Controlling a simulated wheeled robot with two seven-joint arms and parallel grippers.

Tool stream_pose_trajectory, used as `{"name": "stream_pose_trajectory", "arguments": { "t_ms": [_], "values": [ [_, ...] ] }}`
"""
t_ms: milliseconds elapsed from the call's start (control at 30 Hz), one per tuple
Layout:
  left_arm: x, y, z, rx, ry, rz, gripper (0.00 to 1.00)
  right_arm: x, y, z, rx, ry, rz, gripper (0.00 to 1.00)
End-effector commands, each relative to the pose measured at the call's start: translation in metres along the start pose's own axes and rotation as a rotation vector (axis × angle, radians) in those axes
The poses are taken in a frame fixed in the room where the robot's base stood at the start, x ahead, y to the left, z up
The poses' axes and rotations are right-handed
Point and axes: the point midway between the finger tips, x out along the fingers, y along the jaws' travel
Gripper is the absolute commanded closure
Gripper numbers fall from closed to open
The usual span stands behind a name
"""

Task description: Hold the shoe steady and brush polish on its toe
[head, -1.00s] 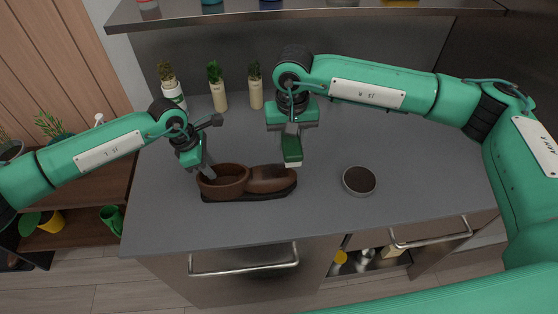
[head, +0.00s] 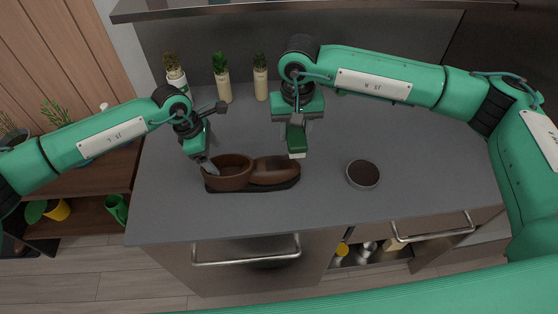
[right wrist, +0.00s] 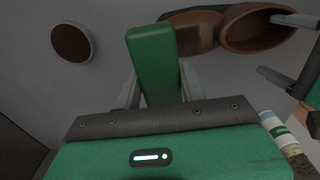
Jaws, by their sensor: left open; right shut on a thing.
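The brown shoe (head: 272,171) lies on the grey worktop, toe to the right, its opening (head: 232,168) to the left. My left gripper (head: 208,166) is open, its fingers at the left rim of the opening; I cannot tell whether they touch it. They also show at the shoe in the right wrist view (right wrist: 297,20). My right gripper (head: 296,128) is shut on the green brush (right wrist: 154,62), pale end down, just above and behind the toe, apparently apart from it. The toe shows a darker patch (right wrist: 188,41) in the right wrist view. The round polish tin (head: 363,174) holds dark polish.
Several potted plants, among them one pale pot (head: 222,90), stand along the back of the worktop. A shelf (head: 330,11) runs above them. The worktop's front edge is close before the shoe. Bare worktop (head: 430,170) lies right of the tin.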

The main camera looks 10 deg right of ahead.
Motion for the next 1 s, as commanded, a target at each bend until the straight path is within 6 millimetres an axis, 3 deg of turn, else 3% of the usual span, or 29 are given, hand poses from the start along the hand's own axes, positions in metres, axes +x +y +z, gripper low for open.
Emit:
{"name": "stream_pose_trajectory", "arguments": {
  "t_ms": [733, 1000],
  "values": [
    [-0.060, 0.000, 0.019, 0.001, -0.001, 0.001, 0.18, -0.020, 0.000, 0.000, 0.000, 0.000, 0.000, 0.78],
    [-0.066, 0.000, 0.021, 0.001, -0.001, 0.000, 0.18, -0.021, 0.000, 0.000, 0.000, 0.000, 0.000, 0.78]
  ]
}}
